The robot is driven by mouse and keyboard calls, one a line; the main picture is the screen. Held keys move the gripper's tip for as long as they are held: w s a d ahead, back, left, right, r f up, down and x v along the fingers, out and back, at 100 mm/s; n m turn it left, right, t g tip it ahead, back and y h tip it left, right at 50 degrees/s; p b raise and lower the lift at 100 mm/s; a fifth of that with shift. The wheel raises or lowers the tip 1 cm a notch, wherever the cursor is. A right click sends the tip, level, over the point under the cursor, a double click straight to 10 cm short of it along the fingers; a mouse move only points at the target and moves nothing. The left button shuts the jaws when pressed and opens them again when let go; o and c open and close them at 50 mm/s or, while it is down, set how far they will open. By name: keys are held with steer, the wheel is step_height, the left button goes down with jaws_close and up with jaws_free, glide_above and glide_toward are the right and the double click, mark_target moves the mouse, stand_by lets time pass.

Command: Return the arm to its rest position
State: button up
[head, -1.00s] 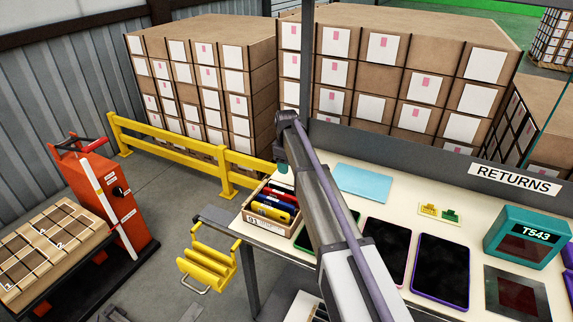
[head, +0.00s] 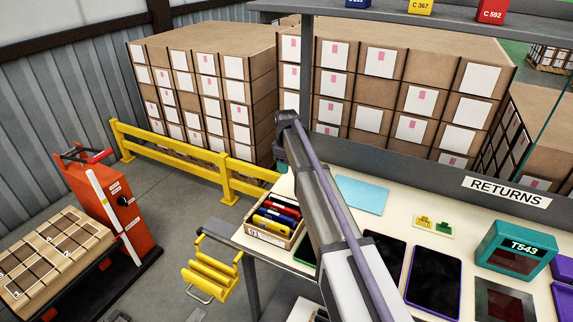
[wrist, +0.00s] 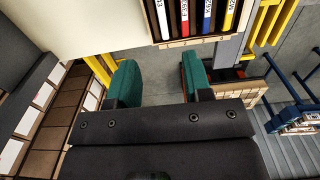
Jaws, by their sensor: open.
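My arm (head: 335,215) reaches up from the bottom of the head view and bends down at its far end. Only a small green part of my gripper (head: 282,167) shows there, beyond the table's back left corner. In the wrist view my gripper (wrist: 160,78) has two green fingers spread well apart, with nothing between them. Grey floor and a strip of the table's edge show past the fingers. The fingers touch nothing that I can see.
The table (head: 335,212) holds a carton of coloured binders (head: 275,217), a blue sheet (head: 361,194), tablets (head: 434,282) and a teal T543 box (head: 515,247). A shelf (head: 385,14) hangs above. A yellow rail (head: 180,160) and stacked cartons (head: 205,85) stand behind. An orange lift (head: 105,205) stands left.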

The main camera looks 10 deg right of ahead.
steer(key=s+m, duration=1)
steer(key=s, duration=2.6)
steer(key=shift+s+f, duration=0.2)
steer(key=shift+s, duration=0.1)
